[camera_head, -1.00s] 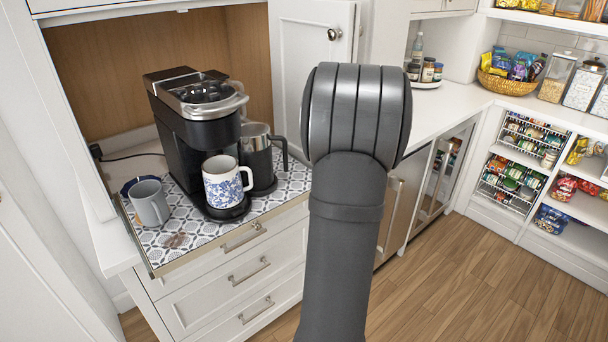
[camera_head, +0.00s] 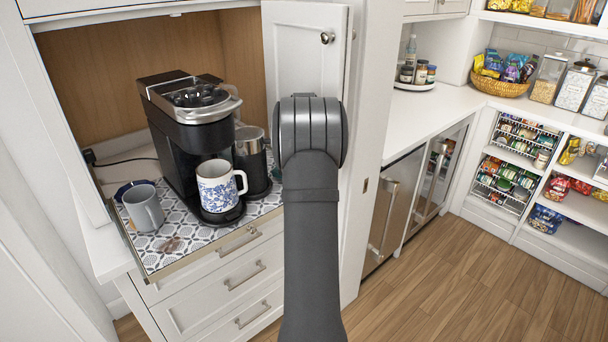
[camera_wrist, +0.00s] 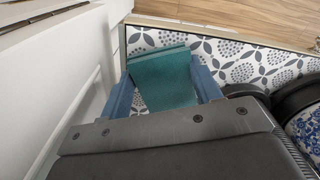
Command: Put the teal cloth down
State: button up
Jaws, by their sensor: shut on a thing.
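The teal cloth (camera_wrist: 166,84) shows in the wrist view as a folded, flat piece between the two blue fingers of my gripper (camera_wrist: 160,70). My gripper is shut on it, with a finger at each side. The grey and white patterned mat (camera_wrist: 235,58) shows behind and around the cloth; I cannot tell whether the cloth touches it. The mat (camera_head: 172,245) there lies on the pulled-out shelf under the coffee maker.
The white cabinet door (camera_head: 300,50) stands open behind my arm. In the wrist view a white panel (camera_wrist: 50,75) is close at left.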

jog(key=shift+f, duration=0.65)
jog(key=shift+f, duration=0.1)
jog(key=o, duration=1)
jog(key=shift+f, duration=0.1)
jog(key=shift+o, duration=0.2)
notch_tip(320, 180, up, 12)
jog(key=shift+r, duration=0.2)
